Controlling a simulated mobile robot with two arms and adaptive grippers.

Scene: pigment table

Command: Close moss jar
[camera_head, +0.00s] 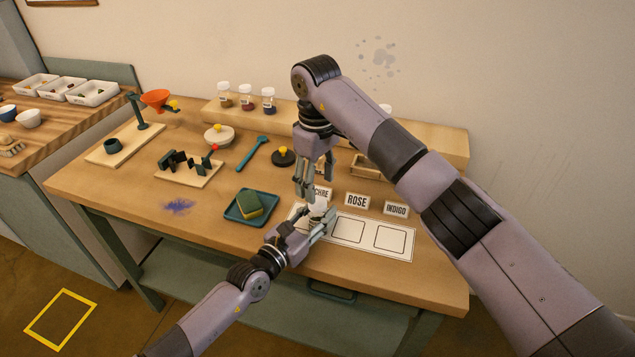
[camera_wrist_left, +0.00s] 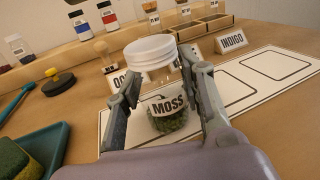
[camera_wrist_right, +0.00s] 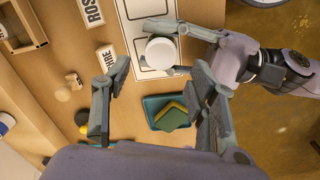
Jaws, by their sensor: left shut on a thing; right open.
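The moss jar (camera_wrist_left: 168,105) is a clear jar with green contents and a MOSS label, upright on the white card with marked squares. A white lid (camera_wrist_left: 150,52) sits on its top; it also shows from above in the right wrist view (camera_wrist_right: 161,52). I cannot tell whether the lid is tight. My left gripper (camera_wrist_left: 166,105) is shut on the jar's body, one finger on each side; in the head view it is at the card's left end (camera_head: 316,217). My right gripper (camera_wrist_right: 155,80) is open and empty, above and behind the jar (camera_head: 306,190).
A teal tray (camera_head: 232,217) with a green and yellow sponge lies left of the jar. ROSE (camera_head: 357,201) and INDIGO (camera_head: 396,209) signs stand behind the card (camera_head: 409,230). Several lidded jars stand on the back shelf (camera_head: 211,108). The card's right squares are empty.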

